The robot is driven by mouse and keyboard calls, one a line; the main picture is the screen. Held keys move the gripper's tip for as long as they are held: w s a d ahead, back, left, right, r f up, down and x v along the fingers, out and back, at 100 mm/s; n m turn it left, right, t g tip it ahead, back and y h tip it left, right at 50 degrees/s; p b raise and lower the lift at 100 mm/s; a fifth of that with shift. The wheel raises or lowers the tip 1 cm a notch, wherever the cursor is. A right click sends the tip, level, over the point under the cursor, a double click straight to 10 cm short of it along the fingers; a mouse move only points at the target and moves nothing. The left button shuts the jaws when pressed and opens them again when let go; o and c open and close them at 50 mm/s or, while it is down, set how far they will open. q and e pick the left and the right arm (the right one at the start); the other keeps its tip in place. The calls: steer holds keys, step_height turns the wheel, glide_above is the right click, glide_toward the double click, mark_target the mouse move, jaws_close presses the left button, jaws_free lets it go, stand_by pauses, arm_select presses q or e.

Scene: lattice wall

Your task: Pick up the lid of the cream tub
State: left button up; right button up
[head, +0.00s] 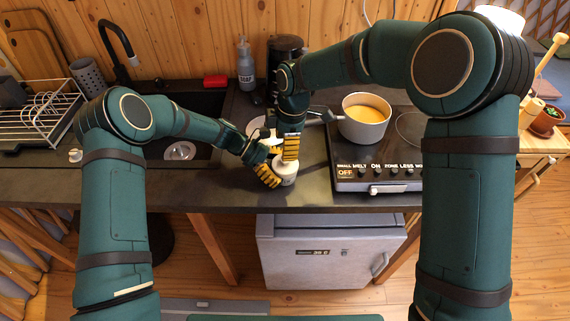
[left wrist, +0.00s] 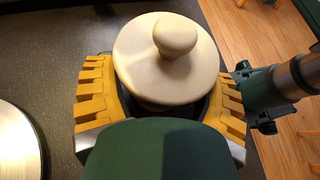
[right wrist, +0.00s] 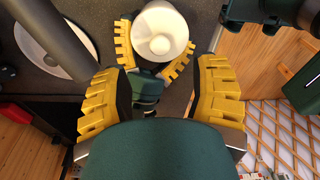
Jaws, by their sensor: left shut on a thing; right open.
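The cream tub (head: 287,180) stands near the front edge of the dark counter with its pale round lid (left wrist: 140,65) on top. The lid has a round knob in its middle; it also shows in the right wrist view (right wrist: 160,22). My left gripper (head: 274,174) is shut on the tub's body, its yellow fingers on either side below the lid. My right gripper (head: 291,148) is open and empty above the lid, fingers pointing down. In the right wrist view the lid lies beyond the right fingertips, apart from them. Most of the tub's side is hidden by the fingers and lid.
A hob (head: 376,182) with a pot of orange contents (head: 364,118) is close on the right, its handle pointing toward my right gripper. A sink (head: 180,150) and dish rack (head: 40,120) are left. A bottle (head: 245,68) stands behind.

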mark_target(285, 163)
steer(key=shift+f, duration=2.95)
jaws_close()
